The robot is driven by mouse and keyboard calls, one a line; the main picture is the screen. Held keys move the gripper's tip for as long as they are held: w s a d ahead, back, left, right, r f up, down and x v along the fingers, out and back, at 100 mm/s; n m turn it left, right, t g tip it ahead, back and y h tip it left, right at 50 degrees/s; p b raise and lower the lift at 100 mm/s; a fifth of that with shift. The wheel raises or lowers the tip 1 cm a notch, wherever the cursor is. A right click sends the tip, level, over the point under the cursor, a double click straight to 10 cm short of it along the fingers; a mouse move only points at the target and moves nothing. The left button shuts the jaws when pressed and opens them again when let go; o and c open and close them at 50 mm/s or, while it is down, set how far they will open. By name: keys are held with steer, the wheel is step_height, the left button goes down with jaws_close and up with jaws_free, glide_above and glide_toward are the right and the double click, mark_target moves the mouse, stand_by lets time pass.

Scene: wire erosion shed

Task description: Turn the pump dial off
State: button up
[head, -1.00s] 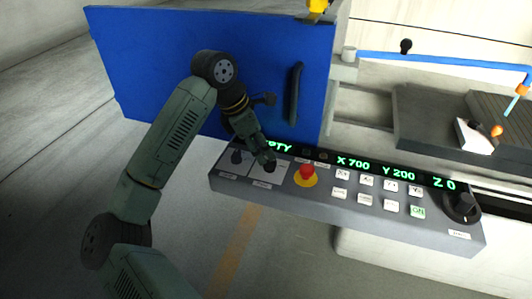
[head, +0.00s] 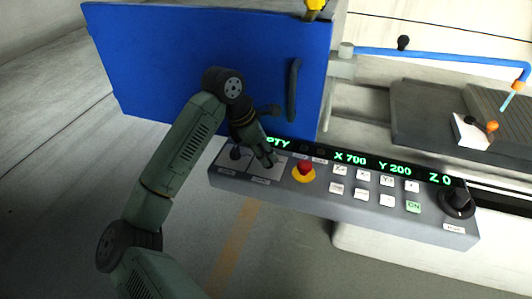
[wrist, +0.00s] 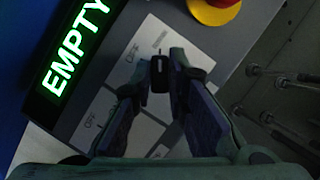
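Two black dials with white label plates sit at the left end of the grey control panel. The left dial (head: 236,153) stands free. The right dial (wrist: 160,73) is between my fingertips in the wrist view. Its plate carries the word OFF, but the dial names are too small to read, so I cannot tell which is the pump dial. My gripper (head: 270,160) reaches down onto the right plate and largely hides its dial in the head view. In the wrist view my gripper (wrist: 161,70) has its fingers drawn in on either side of the dial, with no clear gap.
The red emergency stop (head: 305,167) on its yellow base stands just right of my gripper. White buttons (head: 362,181), a green ON button (head: 413,207) and a large black knob (head: 459,200) lie farther right. A blue door (head: 180,60) with a dark handle rises behind the panel.

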jaws_close()
steer(key=shift+f+b, duration=0.15)
steer(key=shift+b, duration=0.35)
steer(key=n+b, duration=0.2)
steer(key=b, duration=0.1)
steer(key=shift+f+t, duration=0.2)
steer(key=shift+t, duration=0.2)
steer(key=n+b, duration=0.2)
steer(key=b, duration=0.2)
steer(key=shift+s+n+t+y, duration=0.1)
steer(key=shift+n+t+y, duration=0.2)
steer(key=shift+t+y, duration=0.1)
steer(key=n+t+y+b, duration=0.1)
steer(key=n+b, duration=0.2)
steer(key=b, duration=0.1)
steer(key=shift+d+n, duration=0.1)
steer(key=shift+n, duration=0.2)
steer(key=n+b, duration=0.2)
steer(key=b, duration=0.1)
steer(key=shift+s+d+r+y, duration=0.1)
steer(key=shift+r+y, duration=0.15)
steer(key=shift+y, duration=0.15)
steer(key=shift+n, duration=0.4)
steer(key=shift+r, duration=0.1)
